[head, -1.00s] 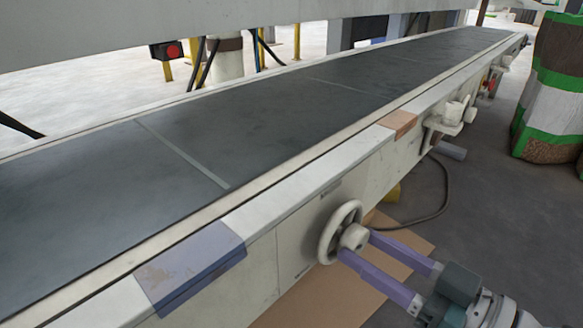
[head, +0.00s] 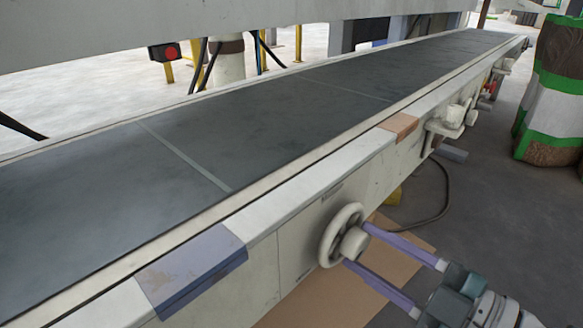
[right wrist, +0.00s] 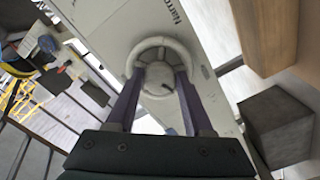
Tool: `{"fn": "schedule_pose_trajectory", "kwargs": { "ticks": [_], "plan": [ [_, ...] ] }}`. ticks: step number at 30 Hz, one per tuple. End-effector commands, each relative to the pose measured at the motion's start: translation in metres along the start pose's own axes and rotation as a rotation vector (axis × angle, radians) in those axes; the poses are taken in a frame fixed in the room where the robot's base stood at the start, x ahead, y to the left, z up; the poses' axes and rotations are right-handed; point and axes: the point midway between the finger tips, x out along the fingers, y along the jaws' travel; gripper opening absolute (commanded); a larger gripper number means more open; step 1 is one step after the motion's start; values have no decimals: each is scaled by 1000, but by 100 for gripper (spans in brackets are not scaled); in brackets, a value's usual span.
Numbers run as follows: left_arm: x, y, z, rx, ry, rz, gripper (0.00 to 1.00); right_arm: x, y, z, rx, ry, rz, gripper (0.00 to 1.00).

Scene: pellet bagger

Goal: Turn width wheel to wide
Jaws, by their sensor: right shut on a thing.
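The width wheel (head: 329,238) is a pale cream handwheel with a thick round hub (head: 354,243) on the near side wall of the conveyor. My right gripper (head: 355,246) comes in from the lower right, and its two purple fingers are shut on the wheel, one on each side of the hub. In the right wrist view the wheel (right wrist: 161,43) is straight ahead, with the fingers (right wrist: 160,80) reaching to it. Dark lettering beginning "Narro" shows on the panel above it; the rest is cut off. My left gripper is not in view.
The conveyor's dark belt (head: 230,120) runs from lower left to upper right. Purple (head: 195,270) and orange (head: 398,126) patches mark its near rail. Other cream fittings (head: 447,120) stick out farther along. A bulk bag (head: 550,95) stands at the right. Tan board lies on the floor below.

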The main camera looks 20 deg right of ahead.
Motion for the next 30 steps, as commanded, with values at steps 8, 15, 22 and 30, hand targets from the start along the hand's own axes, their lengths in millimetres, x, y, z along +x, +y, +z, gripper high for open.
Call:
{"fn": "schedule_pose_trajectory", "kwargs": {
  "ticks": [8,15,22,30],
  "plan": [
    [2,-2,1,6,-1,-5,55,0,1,-1,-261,2,2,0],
    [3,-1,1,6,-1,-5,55,0,2,-1,-462,1,2,0],
    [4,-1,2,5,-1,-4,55,0,2,-1,-600,1,2,0],
    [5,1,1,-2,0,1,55,0,3,-1,-680,1,1,0]
  ]
}}
